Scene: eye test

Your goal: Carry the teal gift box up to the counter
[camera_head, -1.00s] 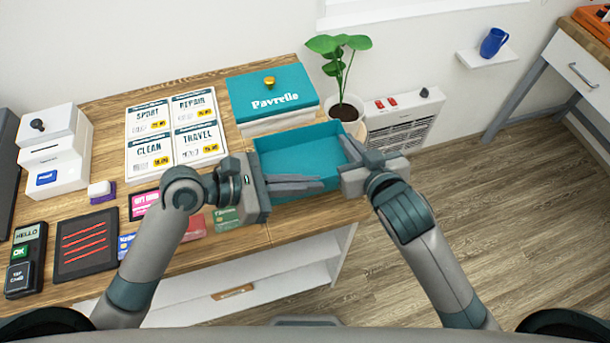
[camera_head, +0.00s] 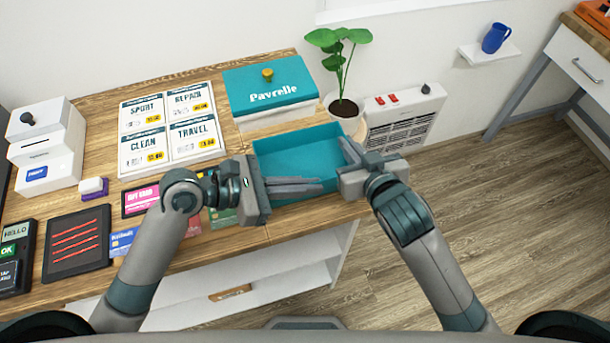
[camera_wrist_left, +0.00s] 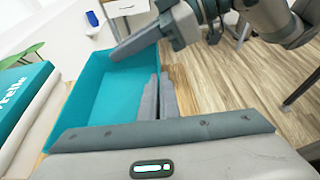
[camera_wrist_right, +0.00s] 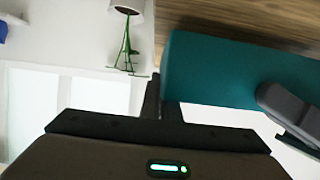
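The open, empty teal gift box (camera_head: 295,152) is level between my two grippers. It overlaps the right end of the wooden counter (camera_head: 250,236) in the head view; I cannot tell its height above it. My left gripper (camera_head: 318,186) is shut on the near wall, its fingers close together there in the left wrist view (camera_wrist_left: 158,98). My right gripper (camera_head: 350,152) is shut on the right wall; its fingers meet the teal wall in the right wrist view (camera_wrist_right: 162,100). The box interior shows in the left wrist view (camera_wrist_left: 105,95). Its underside is hidden.
A white box with a teal lid (camera_head: 290,83) stands behind the gift box. A potted plant (camera_head: 343,107) and a white heater (camera_head: 404,115) are at the right. Price signs (camera_head: 170,128), a printer (camera_head: 47,145) and a tablet (camera_head: 76,243) occupy the counter's left.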

